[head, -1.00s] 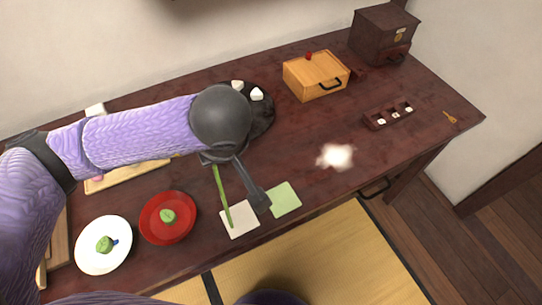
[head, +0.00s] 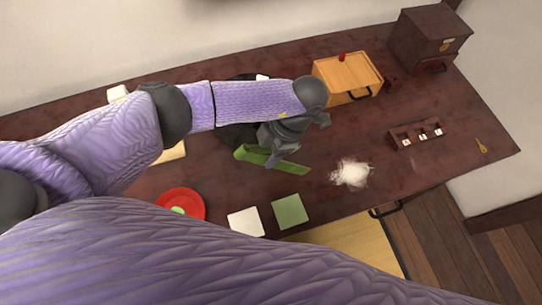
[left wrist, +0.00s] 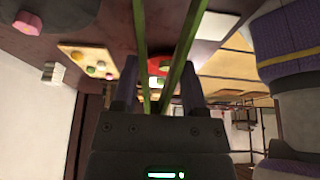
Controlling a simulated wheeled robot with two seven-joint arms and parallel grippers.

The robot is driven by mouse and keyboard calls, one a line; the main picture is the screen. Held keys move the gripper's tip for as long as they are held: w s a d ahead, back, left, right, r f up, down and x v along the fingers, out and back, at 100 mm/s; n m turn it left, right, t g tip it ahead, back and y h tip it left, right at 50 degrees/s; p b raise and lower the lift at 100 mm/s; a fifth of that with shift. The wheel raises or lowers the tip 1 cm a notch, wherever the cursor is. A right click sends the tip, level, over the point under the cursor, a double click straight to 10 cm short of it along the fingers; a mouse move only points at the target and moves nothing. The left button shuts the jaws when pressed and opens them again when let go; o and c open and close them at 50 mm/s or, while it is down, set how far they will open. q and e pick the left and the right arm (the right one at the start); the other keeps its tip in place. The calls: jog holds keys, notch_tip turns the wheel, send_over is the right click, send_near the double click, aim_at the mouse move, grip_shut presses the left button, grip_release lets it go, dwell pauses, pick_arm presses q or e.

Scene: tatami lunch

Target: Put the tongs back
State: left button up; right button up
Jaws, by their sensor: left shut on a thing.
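The green tongs (head: 290,166) are in my left gripper (head: 275,148), which is shut on them. In the head view they are held above the dark table, tilted, with one end pointing right toward the white fluffy patch. In the left wrist view, the two green arms of the tongs (left wrist: 141,45) run up between the fingers of my left gripper (left wrist: 160,88). How high the tongs are above the table is hard to tell. My right gripper is not in view.
A white square (head: 245,222) and a green square (head: 290,211) lie near the front edge, beside a red plate (head: 183,196). A white fluffy patch (head: 350,173), a small compartment tray (head: 405,141), a wooden box (head: 335,70) and a dark chest (head: 425,40) stand to the right.

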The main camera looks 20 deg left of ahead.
pick_arm(q)
notch_tip(320, 180, down, 3)
jog(key=shift+f+b, duration=0.15)
jog(key=shift+b, duration=0.3)
jog(key=shift+f, duration=0.25)
jog(key=o, duration=0.6)
jog(key=shift+r, duration=0.1)
jog(key=shift+c, duration=0.2)
